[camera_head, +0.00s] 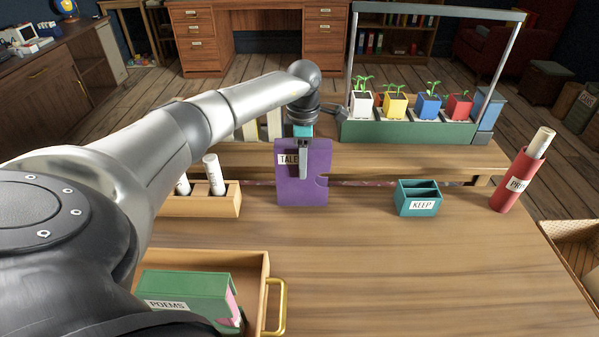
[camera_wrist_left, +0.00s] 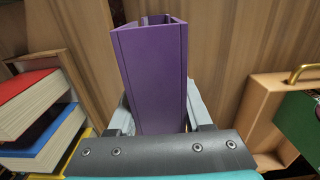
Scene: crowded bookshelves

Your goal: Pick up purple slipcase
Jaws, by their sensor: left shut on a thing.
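The purple slipcase (camera_head: 303,190) with a "TALE" label stands upright near the middle of the wooden desk. My left gripper (camera_head: 303,160) reaches down from above and is shut on it, with one finger showing on the near face beside the label. In the left wrist view, the purple slipcase (camera_wrist_left: 153,80) sits between the two fingers of my left gripper (camera_wrist_left: 160,118), its open end at the far side. I cannot tell whether its bottom edge touches the desk. My right gripper is in neither view.
A wooden holder (camera_head: 205,207) with white rolls is left of the slipcase. A teal "KEEP" box (camera_head: 418,208) and a red tube (camera_head: 511,185) stand to the right. An open drawer (camera_head: 262,262) holds a green "POEMS" case (camera_head: 185,290). A planter rack (camera_head: 400,132) stands behind. The desk's front right is clear.

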